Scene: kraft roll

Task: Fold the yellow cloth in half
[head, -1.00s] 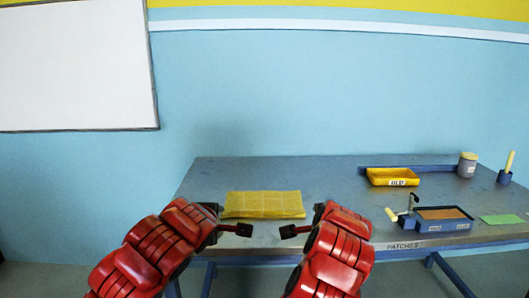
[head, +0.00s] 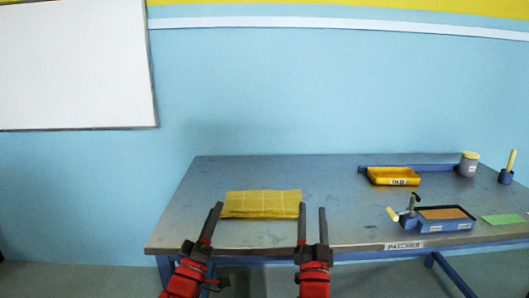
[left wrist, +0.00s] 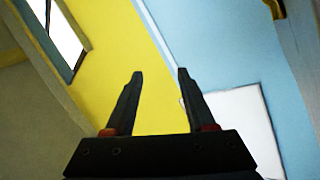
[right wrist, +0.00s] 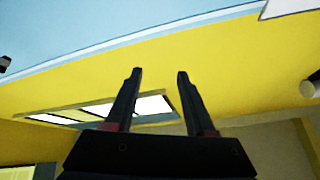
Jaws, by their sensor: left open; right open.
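The yellow cloth (head: 262,204) lies on the left part of the grey table in the head view, as a flat rectangle with faint pale lines. A darker strip runs along its front edge; I cannot tell how many layers it has. My left gripper (head: 214,206) is raised at the cloth's front left corner. My right gripper (head: 312,207) is raised beside its front right corner. Both look empty. The left wrist view shows the left jaws (left wrist: 160,72) apart, and the right wrist view shows the right jaws (right wrist: 160,74) apart. Neither wrist view shows the cloth.
On the right of the table (head: 345,205) stand a yellow tray (head: 378,177), a grey pot with a yellow lid (head: 467,168), a blue holder (head: 505,178), a blue box (head: 425,224) and a green sheet (head: 502,219). The table's middle is clear.

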